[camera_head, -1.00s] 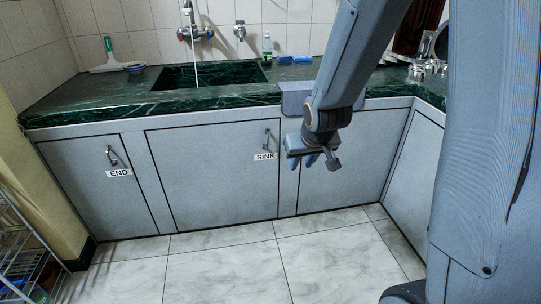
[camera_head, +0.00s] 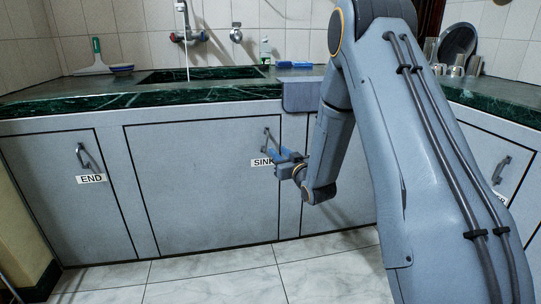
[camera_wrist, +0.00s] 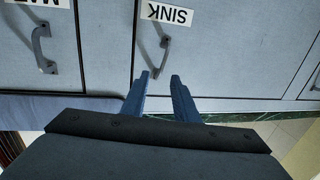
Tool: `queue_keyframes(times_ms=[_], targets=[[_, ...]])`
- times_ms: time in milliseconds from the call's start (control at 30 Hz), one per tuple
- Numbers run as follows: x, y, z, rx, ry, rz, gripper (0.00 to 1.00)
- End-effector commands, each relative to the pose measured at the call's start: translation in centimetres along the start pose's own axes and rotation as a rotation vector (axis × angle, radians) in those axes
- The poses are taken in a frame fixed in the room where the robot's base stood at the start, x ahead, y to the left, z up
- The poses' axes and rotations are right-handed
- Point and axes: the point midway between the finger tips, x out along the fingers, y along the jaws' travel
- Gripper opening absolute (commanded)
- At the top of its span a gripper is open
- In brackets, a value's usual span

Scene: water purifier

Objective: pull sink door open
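The sink door (camera_head: 190,195) is a wide grey cabinet panel under the counter, and it looks flush with the frame. Its handle (camera_head: 268,140) is a small grey bar near the upper right corner, above the "SINK" label (camera_head: 260,163), which my gripper partly covers. My gripper (camera_head: 278,154) is close to the handle, just right of and below it in the head view. In the wrist view, which is upside down, the handle (camera_wrist: 164,56) stands just beyond the two blue fingertips, roughly in line with the gap between them. The fingers (camera_wrist: 160,75) are apart and empty.
The "END" door (camera_head: 60,200) is at the left. Another door handle (camera_wrist: 42,46) shows in the wrist view. A dark green counter (camera_head: 60,108) overhangs the doors. A grey box (camera_head: 302,97) hangs on the counter edge near my arm. The tiled floor (camera_head: 210,275) before the door is clear.

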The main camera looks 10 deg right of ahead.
Motion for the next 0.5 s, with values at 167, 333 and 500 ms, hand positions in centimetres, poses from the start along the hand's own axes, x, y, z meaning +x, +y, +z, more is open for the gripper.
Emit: queue_keyframes(times_ms=[167, 333, 500], targets=[[1.2, 0.0, 0.2, 0.0, 0.025, -0.007, 0.27], [3.7, -0.1, 0.2, 0.001, 0.025, -0.007, 0.27], [6.2, 0.0, 0.2, 0.0, 0.023, -0.006, 0.27]])
